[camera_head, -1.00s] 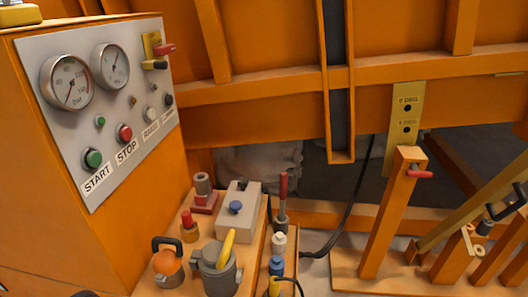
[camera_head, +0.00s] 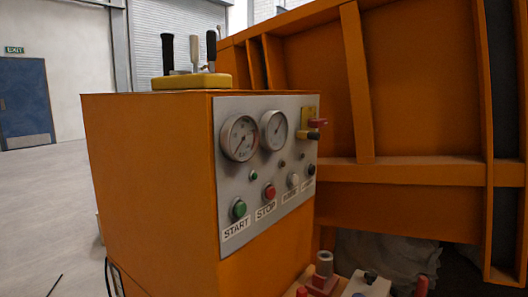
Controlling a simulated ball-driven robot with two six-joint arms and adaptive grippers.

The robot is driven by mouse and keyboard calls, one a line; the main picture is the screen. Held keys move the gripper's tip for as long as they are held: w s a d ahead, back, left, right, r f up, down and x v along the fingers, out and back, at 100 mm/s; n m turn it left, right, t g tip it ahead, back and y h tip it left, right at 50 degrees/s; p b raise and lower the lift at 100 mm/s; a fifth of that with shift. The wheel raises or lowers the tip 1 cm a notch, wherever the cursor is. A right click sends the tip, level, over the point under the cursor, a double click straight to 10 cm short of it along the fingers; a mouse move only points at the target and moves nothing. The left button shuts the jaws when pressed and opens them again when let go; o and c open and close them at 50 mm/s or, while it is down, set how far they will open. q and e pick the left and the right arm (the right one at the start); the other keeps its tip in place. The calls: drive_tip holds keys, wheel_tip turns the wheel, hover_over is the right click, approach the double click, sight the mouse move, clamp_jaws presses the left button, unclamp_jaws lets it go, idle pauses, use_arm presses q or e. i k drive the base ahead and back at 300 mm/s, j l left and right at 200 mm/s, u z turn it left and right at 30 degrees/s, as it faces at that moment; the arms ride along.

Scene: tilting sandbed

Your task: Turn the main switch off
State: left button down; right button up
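The grey control panel (camera_head: 225,168) is on the front of an orange cabinet (camera_head: 150,175). At its upper right is a brass plate (camera_head: 307,117) with a red handle (camera_head: 319,122) and a dark-ended yellow lever (camera_head: 308,135), probably the main switch; no label on it is readable. Below two round gauges are a green START button (camera_head: 239,209) and a red STOP button (camera_head: 270,191). Neither of my grippers is in view.
A yellow block with several upright levers (camera_head: 192,80) stands on top of the cabinet. The orange sandbed frame (camera_head: 400,110) rises behind and right. Fittings, including a red-based one (camera_head: 323,275), stand low in front. Open floor (camera_head: 45,200) lies to the left.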

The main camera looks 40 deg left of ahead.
sight(312, 123)
drive_tip(key=u, duration=0.95)
